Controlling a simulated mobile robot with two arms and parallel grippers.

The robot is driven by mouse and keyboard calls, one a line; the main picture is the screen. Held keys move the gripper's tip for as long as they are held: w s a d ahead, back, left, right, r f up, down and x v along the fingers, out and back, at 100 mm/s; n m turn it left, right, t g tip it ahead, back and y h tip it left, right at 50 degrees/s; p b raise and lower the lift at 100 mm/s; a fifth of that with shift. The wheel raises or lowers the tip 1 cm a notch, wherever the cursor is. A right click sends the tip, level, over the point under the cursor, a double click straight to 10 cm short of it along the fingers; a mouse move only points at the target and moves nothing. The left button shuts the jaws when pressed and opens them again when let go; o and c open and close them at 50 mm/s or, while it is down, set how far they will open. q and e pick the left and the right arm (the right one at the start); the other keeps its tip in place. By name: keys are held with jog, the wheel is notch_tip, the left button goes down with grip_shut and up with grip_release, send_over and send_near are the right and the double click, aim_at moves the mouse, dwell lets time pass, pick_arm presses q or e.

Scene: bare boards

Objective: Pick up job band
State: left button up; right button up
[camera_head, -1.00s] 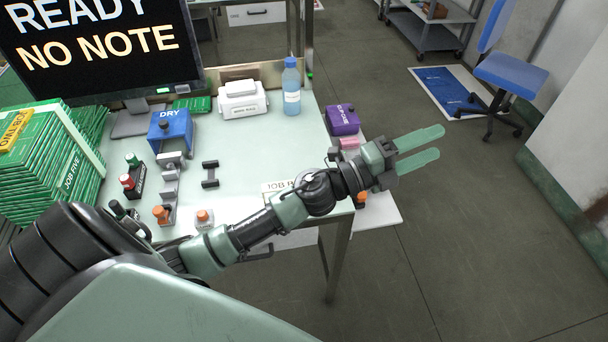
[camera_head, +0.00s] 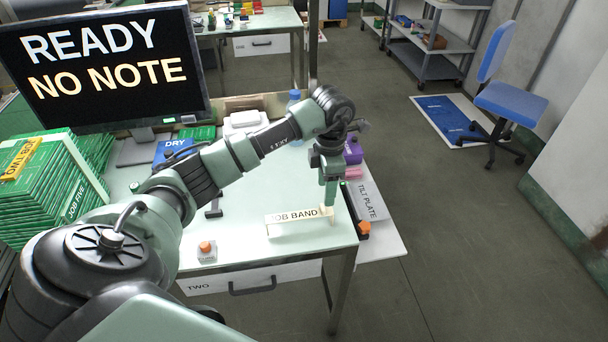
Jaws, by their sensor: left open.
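The job band (camera_head: 291,217) is a pale strip with dark "JOB BAND" lettering. It stands near the front right edge of the light worktable (camera_head: 240,218). My left gripper (camera_head: 328,203) points down, with its green fingers at the right end of the band. It is open; I cannot tell whether the fingers touch the band or straddle it. My right gripper is not in view.
A screen (camera_head: 105,65) reading "READY NO NOTE" stands at the back left, above stacked green "JOB FIVE" packs (camera_head: 45,185). A small orange-topped block (camera_head: 207,251) sits near the front edge. A "TILT PLATE" panel (camera_head: 368,203) lies beyond the right edge.

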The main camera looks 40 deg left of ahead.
aim_at(300, 219)
pick_arm(q)
jog(key=f, duration=0.1)
jog(key=f+p, duration=0.1)
jog(key=f, duration=0.1)
jog(key=f+p, duration=0.1)
jog(key=shift+s+d+f, duration=0.1)
jog(key=shift+s+f, duration=0.15)
jog(key=shift+s, duration=0.15)
jog(key=shift+f, duration=0.5)
grip_shut()
